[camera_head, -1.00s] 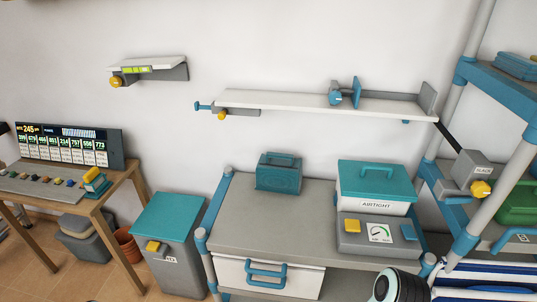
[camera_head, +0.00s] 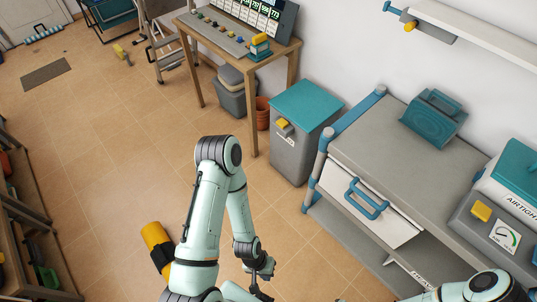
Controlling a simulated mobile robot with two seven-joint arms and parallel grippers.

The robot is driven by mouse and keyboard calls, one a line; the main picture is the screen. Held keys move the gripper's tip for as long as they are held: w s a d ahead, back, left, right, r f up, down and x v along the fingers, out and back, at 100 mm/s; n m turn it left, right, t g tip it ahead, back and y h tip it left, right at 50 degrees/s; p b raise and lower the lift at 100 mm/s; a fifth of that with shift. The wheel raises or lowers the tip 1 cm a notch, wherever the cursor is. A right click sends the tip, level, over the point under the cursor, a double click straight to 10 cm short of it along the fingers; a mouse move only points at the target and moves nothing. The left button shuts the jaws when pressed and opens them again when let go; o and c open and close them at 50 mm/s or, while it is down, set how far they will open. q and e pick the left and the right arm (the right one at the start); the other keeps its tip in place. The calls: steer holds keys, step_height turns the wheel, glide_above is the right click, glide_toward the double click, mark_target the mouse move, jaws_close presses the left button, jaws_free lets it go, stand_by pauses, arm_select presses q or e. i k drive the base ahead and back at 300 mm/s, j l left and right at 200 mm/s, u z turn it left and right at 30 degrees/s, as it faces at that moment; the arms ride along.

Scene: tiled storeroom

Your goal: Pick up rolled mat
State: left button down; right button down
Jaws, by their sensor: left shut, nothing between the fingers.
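No thing in view is clearly the rolled mat. A small teal and white roll-like thing (camera_head: 42,32) lies on the floor at the far upper left, too small to make out. A yellow cylinder with a dark band (camera_head: 154,236) shows at the lower left beside my left arm, which partly hides it; I cannot tell what it is. My left gripper (camera_head: 263,279) is shut and empty at the bottom centre, above the tiled floor and apart from both. My right arm enters at the bottom right; its gripper is out of view.
A grey workbench (camera_head: 372,135) with a drawer and a teal-lidded bin (camera_head: 297,148) stand at the right. A wooden desk (camera_head: 291,46) and a stepladder (camera_head: 164,48) stand at the back. Wooden shelving (camera_head: 38,235) lines the left edge. A flat dark mat (camera_head: 46,73) lies on otherwise mostly open floor.

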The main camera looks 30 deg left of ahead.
mark_target(165, 257)
steer(key=u, duration=3.05)
steer(key=i+l+u, duration=0.1)
steer(key=l+u, duration=0.3)
steer(key=i+l+u, duration=0.1)
steer(key=l+u, duration=0.3)
steer(key=i+l+u, duration=0.15)
steer(key=l+u, duration=0.65)
steer(key=u, duration=0.15)
steer(key=i+l+u, duration=0.1)
steer(key=l+u, duration=0.75)
steer(key=k+l+u, duration=0.1)
steer(key=l+u, duration=0.3)
steer(key=l, duration=0.15)
steer(key=k+l+u, duration=0.1)
steer(key=l+u, duration=0.35)
